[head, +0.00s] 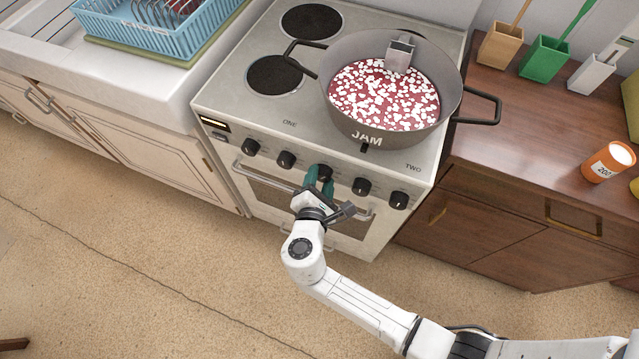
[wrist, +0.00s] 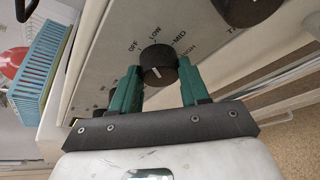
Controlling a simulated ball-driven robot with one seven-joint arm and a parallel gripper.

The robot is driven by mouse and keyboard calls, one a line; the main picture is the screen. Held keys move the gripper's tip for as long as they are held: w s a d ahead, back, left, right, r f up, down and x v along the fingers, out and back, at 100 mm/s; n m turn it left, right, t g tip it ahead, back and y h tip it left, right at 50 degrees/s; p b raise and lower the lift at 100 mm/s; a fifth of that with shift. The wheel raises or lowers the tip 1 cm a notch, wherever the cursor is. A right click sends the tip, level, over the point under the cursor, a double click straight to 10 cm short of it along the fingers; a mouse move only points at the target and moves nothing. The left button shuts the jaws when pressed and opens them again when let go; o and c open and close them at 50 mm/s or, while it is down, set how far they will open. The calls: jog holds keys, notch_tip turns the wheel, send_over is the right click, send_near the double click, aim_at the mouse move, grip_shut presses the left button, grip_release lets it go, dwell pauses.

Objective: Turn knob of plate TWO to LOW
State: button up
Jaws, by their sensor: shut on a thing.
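The stove front carries a row of several black knobs. My gripper (head: 320,180) is shut on the middle knob (wrist: 158,66), with one teal finger on each side of it. In the wrist view, the gripper (wrist: 158,88) frames this knob, and the words OFF, LOW, MID and a partly hidden HIGH are printed around it. A short white mark shows on the knob's face; I cannot tell surely which word it points to. The label TWO (head: 413,169) is on the stove top at the front right. Any name print by the held knob is hidden or unreadable.
A large pot (head: 366,125) marked JAM, with red and white contents, stands on the stove's right side. Neighbouring knobs (head: 361,186) sit close on both sides. An oven handle (head: 265,178) runs just below. A wooden dresser (head: 480,210) stands right; open floor lies in front.

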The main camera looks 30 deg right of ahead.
jog(key=shift+s+d+f+m+t+b, duration=0.15)
jog(key=shift+f+m+t+b, duration=0.25)
jog(key=shift+m+b, duration=0.5)
jog(key=shift+r+t+b, duration=0.2)
jog(key=shift+t+b, duration=0.1)
jog(key=shift+b, duration=0.4)
jog(key=o, duration=1)
jog(key=shift+r, duration=0.1)
jog(key=shift+o, duration=0.2)
jog(key=v, duration=1.1)
jog(key=shift+b, duration=0.3)
